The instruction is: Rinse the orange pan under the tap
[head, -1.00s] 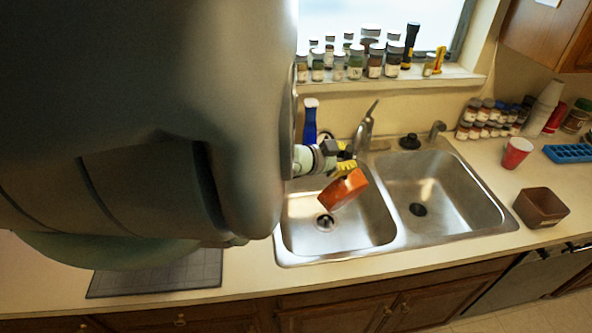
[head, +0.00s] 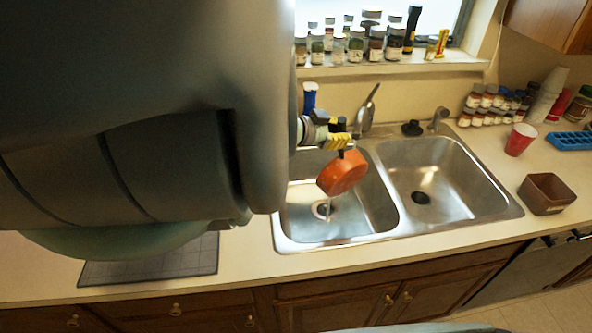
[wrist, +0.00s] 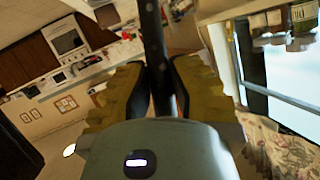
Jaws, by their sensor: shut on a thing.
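The orange pan (head: 343,174) hangs tilted over the left basin of the sink (head: 296,232) in the head view. My gripper (head: 340,141), with yellow finger pads, is shut on the pan's dark handle just above the pan. In the wrist view the fingers (wrist: 158,95) close on the dark handle (wrist: 153,45); the pan's body is out of that view. The metal tap (head: 369,110) stands behind the basin, just right of my gripper. A thin pale streak, seemingly water, hangs below the pan towards the drain. The pan's inside is hidden.
The right basin (head: 445,185) is empty. A blue bottle (head: 310,97) stands behind my gripper. A red cup (head: 520,139), brown box (head: 546,194) and blue tray (head: 570,141) stand on the right counter. Jars line the sill. A grey mat (head: 150,268) lies left.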

